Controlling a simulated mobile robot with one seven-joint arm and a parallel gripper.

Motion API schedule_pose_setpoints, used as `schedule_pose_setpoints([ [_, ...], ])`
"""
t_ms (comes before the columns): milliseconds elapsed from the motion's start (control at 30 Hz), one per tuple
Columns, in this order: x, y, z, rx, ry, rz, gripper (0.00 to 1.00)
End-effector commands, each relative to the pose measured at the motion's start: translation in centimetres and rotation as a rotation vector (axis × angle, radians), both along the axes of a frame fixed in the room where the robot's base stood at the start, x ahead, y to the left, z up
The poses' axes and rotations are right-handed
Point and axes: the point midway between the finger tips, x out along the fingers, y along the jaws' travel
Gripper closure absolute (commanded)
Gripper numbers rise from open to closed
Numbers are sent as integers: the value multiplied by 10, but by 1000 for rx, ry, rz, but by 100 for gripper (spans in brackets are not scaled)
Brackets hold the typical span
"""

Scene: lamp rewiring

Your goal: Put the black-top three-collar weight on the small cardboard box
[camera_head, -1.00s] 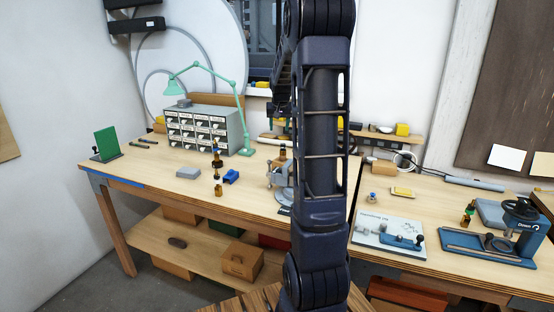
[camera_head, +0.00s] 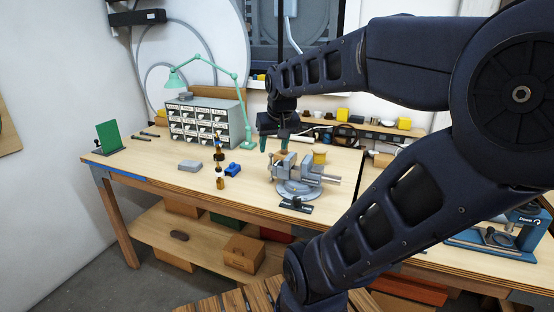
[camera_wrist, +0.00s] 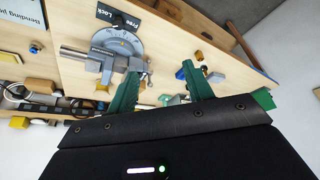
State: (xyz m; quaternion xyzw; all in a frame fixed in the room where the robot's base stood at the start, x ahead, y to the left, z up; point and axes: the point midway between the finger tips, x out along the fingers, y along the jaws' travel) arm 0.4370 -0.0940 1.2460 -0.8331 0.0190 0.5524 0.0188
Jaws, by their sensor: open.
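Small dark-and-brass pieces stand left of the gripper: a black-topped one (camera_head: 219,157) and a lower brass one (camera_head: 221,182). They are too small to count collars, so I cannot tell surely which is the three-collar weight. A cardboard-coloured box (camera_head: 382,160) sits at the back right, partly behind my arm; I cannot tell whether it is the small cardboard box.
A blue block (camera_head: 233,169) and a grey block (camera_head: 189,165) lie near the brass pieces. A drawer cabinet (camera_head: 206,121) and green lamp (camera_head: 237,100) stand behind. A larger cardboard box (camera_head: 243,253) is on the lower shelf. The bench's front left is clear.

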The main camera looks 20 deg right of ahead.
Motion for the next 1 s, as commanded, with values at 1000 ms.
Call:
schedule_pose_setpoints([
  [1000, -58, 14, -22, -12, -1, 54, 49],
])
